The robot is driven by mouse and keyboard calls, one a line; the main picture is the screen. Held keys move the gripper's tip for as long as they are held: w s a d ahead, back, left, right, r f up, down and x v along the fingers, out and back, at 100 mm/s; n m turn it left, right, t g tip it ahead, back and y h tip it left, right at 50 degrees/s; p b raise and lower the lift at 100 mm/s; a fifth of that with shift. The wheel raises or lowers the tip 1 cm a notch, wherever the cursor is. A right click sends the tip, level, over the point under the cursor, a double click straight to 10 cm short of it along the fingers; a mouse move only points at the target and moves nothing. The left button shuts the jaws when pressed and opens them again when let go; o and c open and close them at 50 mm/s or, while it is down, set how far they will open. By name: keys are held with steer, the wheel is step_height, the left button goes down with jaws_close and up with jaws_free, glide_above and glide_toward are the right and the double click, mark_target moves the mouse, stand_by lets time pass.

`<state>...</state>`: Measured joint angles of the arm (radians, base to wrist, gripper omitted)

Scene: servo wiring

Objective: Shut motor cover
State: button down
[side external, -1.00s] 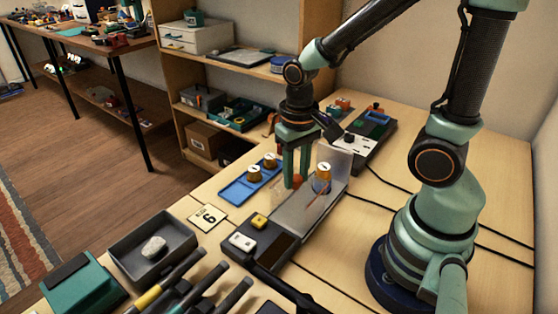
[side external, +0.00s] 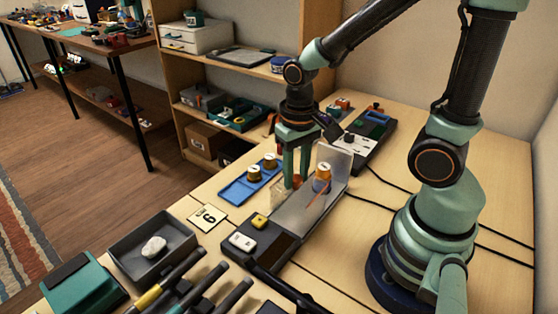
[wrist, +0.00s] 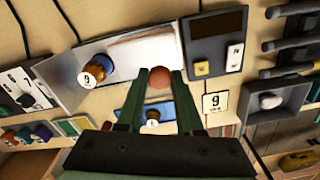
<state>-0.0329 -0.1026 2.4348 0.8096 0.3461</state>
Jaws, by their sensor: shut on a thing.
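My gripper (side external: 293,184) points down beside the grey metal tray of the motor unit (side external: 298,218). Its green fingers are closed around a round red-orange knob, which shows between the fingertips in the wrist view (wrist: 160,78). A motor with a gold cap marked 9 and a blue body (side external: 323,178) stands upright in the tray; it also shows in the wrist view (wrist: 97,68). A clear panel (side external: 338,162) stands up behind the motor. The clear cover's outline is faint, and I cannot tell how the knob joins it. The motor's top is uncovered.
A blue tray (side external: 237,193) with two gold-capped motors lies left of my gripper. A control box with yellow and white switches (side external: 248,238), a number card (side external: 208,217) and a dark bin (side external: 152,245) are nearer. Cables run across the table at right.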

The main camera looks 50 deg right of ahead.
steer(key=shift+r, duration=0.1)
steer(key=d, duration=1.2)
steer(key=shift+w+d, duration=0.1)
steer(key=c, duration=0.5)
jaws_free()
steer(key=shift+c, duration=0.2)
step_height(320, 180, up, 12)
steer(key=w+a+r+n+t, duration=0.1)
steer(key=a+n+t, duration=0.2)
steer(key=a, duration=0.8)
steer(key=t, duration=0.2)
steer(key=shift+a+n+t, duration=0.15)
steer(key=shift+n+t, duration=0.15)
